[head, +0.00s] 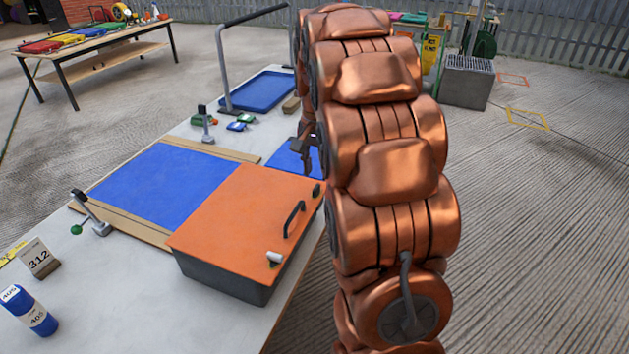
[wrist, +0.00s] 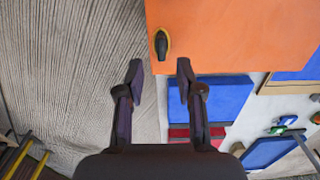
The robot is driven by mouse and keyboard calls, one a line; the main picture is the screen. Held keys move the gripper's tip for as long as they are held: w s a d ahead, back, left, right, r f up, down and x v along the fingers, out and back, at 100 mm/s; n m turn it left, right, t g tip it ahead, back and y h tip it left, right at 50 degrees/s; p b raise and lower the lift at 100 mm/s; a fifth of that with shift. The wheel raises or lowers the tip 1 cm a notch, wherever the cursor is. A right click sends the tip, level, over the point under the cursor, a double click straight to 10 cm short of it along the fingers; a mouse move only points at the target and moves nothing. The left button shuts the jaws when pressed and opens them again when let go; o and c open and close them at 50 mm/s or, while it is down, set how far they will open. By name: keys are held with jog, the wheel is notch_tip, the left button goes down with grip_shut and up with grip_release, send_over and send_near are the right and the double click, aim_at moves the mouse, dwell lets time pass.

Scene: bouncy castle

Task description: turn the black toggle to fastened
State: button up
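The black toggle (head: 317,189) sits at the far right corner of the orange lid (head: 235,212) of a dark box. In the wrist view the black toggle (wrist: 161,46) shows near the lid's edge, its long side nearly upright in the picture, with a yellowish rim around it. My gripper (wrist: 160,69) is open and empty, its two fingertips apart and on either side of the toggle's line, short of it in the picture. In the head view my gripper (head: 307,160) is partly hidden by my arm, just beyond the lid's far edge. I cannot tell its height above the toggle.
A white toggle (head: 274,257) and a dark bar handle (head: 294,219) are also on the lid. A blue mat (head: 165,185), wooden strips, clamps (head: 92,214) and a blue tray (head: 262,91) share the table. Open floor (head: 540,230) lies right of the table.

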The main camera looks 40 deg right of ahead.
aim_at(316, 187)
jog(key=shift+a+f+p, duration=0.1)
jog(key=shift+f+p, duration=0.2)
jog(key=shift+f, duration=2.35)
grip_shut()
